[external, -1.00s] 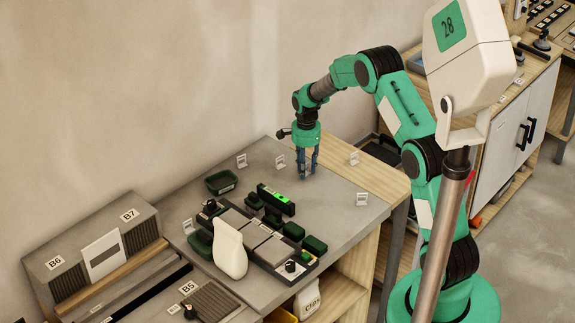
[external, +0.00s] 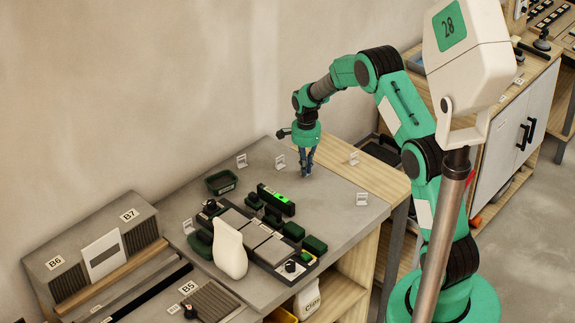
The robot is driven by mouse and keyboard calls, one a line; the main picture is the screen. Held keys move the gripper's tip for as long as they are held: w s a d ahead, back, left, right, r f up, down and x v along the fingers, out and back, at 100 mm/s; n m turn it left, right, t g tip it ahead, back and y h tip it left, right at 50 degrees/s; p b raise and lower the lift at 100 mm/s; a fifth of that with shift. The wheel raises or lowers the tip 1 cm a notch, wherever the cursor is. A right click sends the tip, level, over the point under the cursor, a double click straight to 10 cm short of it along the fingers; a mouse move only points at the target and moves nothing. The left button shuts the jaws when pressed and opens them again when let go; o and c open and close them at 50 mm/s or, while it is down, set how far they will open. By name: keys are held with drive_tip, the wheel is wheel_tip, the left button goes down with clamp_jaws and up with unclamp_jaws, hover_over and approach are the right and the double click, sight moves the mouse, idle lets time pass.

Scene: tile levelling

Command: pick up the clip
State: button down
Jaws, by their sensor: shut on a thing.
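My gripper (external: 306,175) points straight down at the back right part of the grey worktop, its fingers drawn together at the table surface. It is shut on a clip, which is too small and too covered by the fingers to make out.
A dark green tray (external: 221,182) lies left of my gripper. A level with a bright green vial (external: 276,200) stands by the grey tiles (external: 255,232) in front. A white bottle-like object (external: 230,250) stands at the front.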

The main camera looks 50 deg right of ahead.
drive_tip(key=shift+r, duration=0.15)
drive_tip(key=shift+r, duration=0.6)
wheel_tip(320, 180, up, 2)
drive_tip(key=shift+w+r+p, duration=0.1)
drive_tip(key=shift+p, duration=0.25)
drive_tip(key=s+a, duration=0.1)
drive_tip(key=s, duration=0.4)
drive_tip(key=s+a+r, duration=0.1)
drive_tip(key=s+a, duration=0.1)
drive_tip(key=s, duration=0.3)
drive_tip(key=s+a+p, duration=0.1)
drive_tip(key=s+a, duration=0.1)
drive_tip(key=s, duration=0.3)
drive_tip(key=shift+s+a+r, duration=0.1)
drive_tip(key=shift+s+r, duration=0.05)
drive_tip(key=shift+a, duration=0.1)
drive_tip(key=shift+n, duration=0.3)
drive_tip(key=s+a, duration=0.1)
drive_tip(key=a, duration=0.1)
drive_tip(key=s+a, duration=0.2)
drive_tip(key=a, duration=0.1)
drive_tip(key=s+a, duration=0.2)
drive_tip(key=shift+a+r+p, duration=0.1)
drive_tip(key=shift+a+p, duration=0.1)
drive_tip(key=shift+p, duration=0.1)
drive_tip(key=shift+w, duration=0.15)
